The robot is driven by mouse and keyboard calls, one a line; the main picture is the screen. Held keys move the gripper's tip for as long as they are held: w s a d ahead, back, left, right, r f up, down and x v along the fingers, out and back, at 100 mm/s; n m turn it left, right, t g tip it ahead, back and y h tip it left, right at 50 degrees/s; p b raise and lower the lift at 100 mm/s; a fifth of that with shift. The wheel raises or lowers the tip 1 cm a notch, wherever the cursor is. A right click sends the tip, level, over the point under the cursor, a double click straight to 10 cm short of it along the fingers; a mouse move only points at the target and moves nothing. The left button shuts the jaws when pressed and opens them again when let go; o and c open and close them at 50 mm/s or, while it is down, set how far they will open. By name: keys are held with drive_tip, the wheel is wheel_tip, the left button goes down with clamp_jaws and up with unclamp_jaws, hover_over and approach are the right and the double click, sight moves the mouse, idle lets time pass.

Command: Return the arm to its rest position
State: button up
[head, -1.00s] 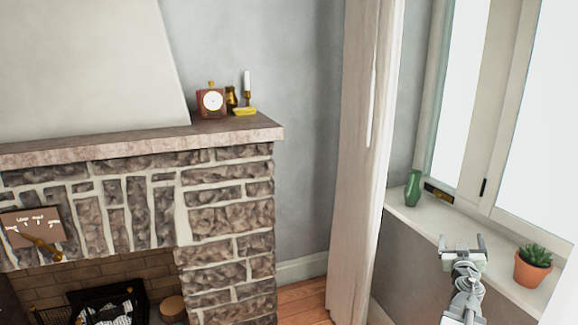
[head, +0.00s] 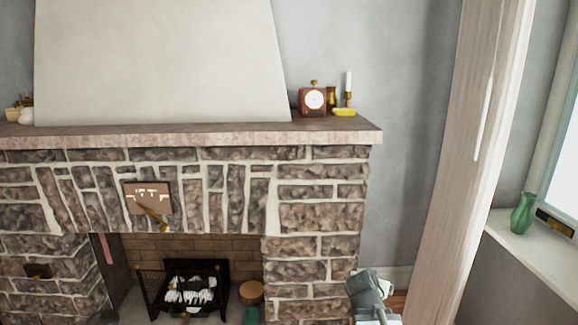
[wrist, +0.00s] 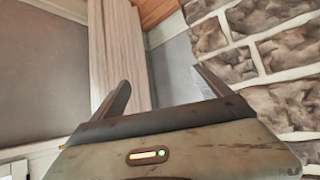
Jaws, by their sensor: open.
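My gripper (wrist: 162,88) is open in the wrist view, its two dark fingers apart with nothing between them. Beyond the fingers are the curtain, a strip of wood floor and the stone wall. In the head view, part of my arm (head: 370,295) shows at the bottom edge, in front of the fireplace's right end. The fingers cannot be made out there.
The stone fireplace (head: 320,215) fills the left and middle. Its mantel (head: 200,136) bears a clock (head: 313,101) and a candlestick (head: 346,103). A curtain (head: 460,170) hangs at right. A green vase (head: 522,214) stands on the windowsill (head: 510,250).

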drive_tip(key=s+a+f+n+g+y, duration=0.35)
drive_tip(key=s+a+f, duration=0.2)
drive_tip(key=s, duration=0.25)
drive_tip(key=s+a+f+n+g+y, duration=0.2)
drive_tip(key=s+a+f+g, duration=0.25)
drive_tip(key=s+a, duration=0.3)
wheel_tip(320, 180, up, 24)
drive_tip(key=g+p, duration=0.1)
drive_tip(key=p, duration=2.1)
drive_tip(key=shift+s+d+f+p, duration=0.2)
drive_tip(key=shift+s+d+p, duration=0.15)
drive_tip(key=shift+d+p, duration=0.1)
drive_tip(key=shift+n, duration=0.25)
